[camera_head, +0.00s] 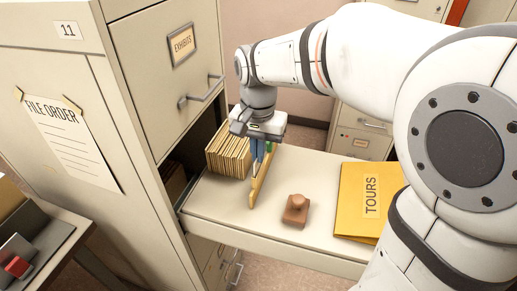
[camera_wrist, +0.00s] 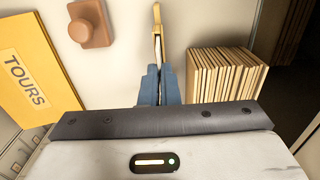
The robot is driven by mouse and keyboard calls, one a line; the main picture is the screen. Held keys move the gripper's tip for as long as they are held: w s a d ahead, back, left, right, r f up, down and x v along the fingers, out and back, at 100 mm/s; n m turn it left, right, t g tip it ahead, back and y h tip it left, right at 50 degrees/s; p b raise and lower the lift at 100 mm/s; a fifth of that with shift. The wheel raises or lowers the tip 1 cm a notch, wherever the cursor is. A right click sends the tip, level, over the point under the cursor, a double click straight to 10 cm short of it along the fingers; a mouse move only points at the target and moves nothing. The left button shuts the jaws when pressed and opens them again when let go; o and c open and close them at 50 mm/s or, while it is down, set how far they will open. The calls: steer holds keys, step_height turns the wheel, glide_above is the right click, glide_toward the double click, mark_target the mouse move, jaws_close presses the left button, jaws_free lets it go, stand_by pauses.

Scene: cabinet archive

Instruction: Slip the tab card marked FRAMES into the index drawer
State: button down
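A thin tan card (camera_head: 259,184) is held on edge between the blue fingers of my gripper (camera_head: 258,150), low over the pulled-out cream drawer (camera_head: 225,200). Any marking on it cannot be read. In the wrist view, the card (camera_wrist: 158,32) shows edge-on, rising between the fingers (camera_wrist: 160,85), which are closed around it. A row of upright tan cards (camera_head: 228,152) stands in the drawer beside the held card, on its left; it also shows in the wrist view (camera_wrist: 222,74). I cannot tell whether the held card's lower edge touches the drawer floor.
A brown knobbed block (camera_head: 296,210) and a yellow folder marked TOURS (camera_head: 365,200) lie in the drawer to the right. The cabinet front with an EXHIBITS drawer (camera_head: 165,60) rises at the left. A FILE ORDER sheet (camera_head: 68,140) hangs on its side. Bare drawer floor lies between the items.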

steer(key=shift+f+b, duration=0.6)
steer(key=shift+f, duration=0.35)
steer(key=c, duration=1.6)
jaws_free()
steer(key=shift+r, duration=0.1)
steer(key=shift+r+p, duration=2.8)
steer(key=shift+r, duration=0.65)
